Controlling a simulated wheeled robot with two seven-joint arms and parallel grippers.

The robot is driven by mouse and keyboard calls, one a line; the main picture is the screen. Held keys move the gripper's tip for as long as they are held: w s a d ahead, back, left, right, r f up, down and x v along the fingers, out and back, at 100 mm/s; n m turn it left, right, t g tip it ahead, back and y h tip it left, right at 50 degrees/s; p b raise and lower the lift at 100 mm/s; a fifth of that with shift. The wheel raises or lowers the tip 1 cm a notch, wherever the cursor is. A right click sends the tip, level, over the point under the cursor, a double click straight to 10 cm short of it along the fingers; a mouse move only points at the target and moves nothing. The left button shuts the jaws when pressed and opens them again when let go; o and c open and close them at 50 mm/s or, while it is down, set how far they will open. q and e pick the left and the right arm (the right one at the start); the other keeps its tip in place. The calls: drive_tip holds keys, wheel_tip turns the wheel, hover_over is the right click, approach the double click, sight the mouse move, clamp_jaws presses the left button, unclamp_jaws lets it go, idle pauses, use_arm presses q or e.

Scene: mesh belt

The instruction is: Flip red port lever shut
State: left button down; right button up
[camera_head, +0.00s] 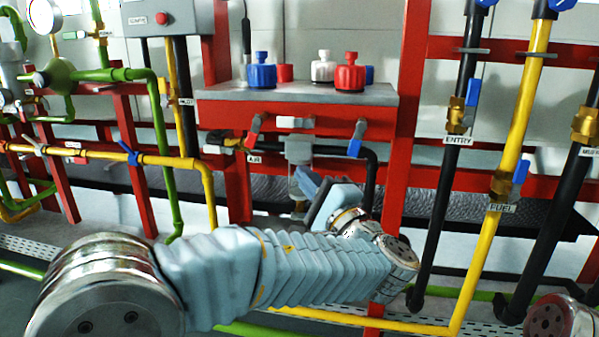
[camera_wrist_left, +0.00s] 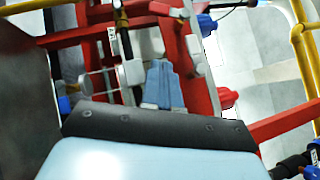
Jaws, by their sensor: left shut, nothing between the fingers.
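The red lever (camera_head: 254,131) is on the left port of the red panel (camera_head: 320,112). It slants down and left, with an "AIR" label below. On the same panel, a white lever (camera_head: 294,122) lies level in the middle and a blue lever (camera_head: 356,139) slants down at the right. My left gripper (camera_head: 303,181) is below the panel, right of and below the red lever, apart from it. Its fingers are shut and empty; they also show in the left wrist view (camera_wrist_left: 163,86). Parts of the gripper are hidden by its own wrist. My right gripper is not in view.
A grey shelf (camera_head: 375,95) above the levers holds blue (camera_head: 262,74), white (camera_head: 323,69) and red (camera_head: 350,74) caps. Yellow, green and black pipes surround the panel. A red post (camera_head: 405,130) stands close at its right. A dark belt (camera_head: 465,205) runs behind.

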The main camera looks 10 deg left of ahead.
sight(254, 132)
use_arm(q)
drive_tip(key=w+a+r+p, duration=0.1)
drive_tip(key=w+a+r, duration=0.2)
drive_tip(key=w+a, duration=0.2)
drive_tip(key=a, duration=0.3)
drive_tip(key=shift+w+a+r, duration=0.2)
drive_tip(key=shift+w+a, duration=0.1)
drive_tip(key=shift+w, duration=0.05)
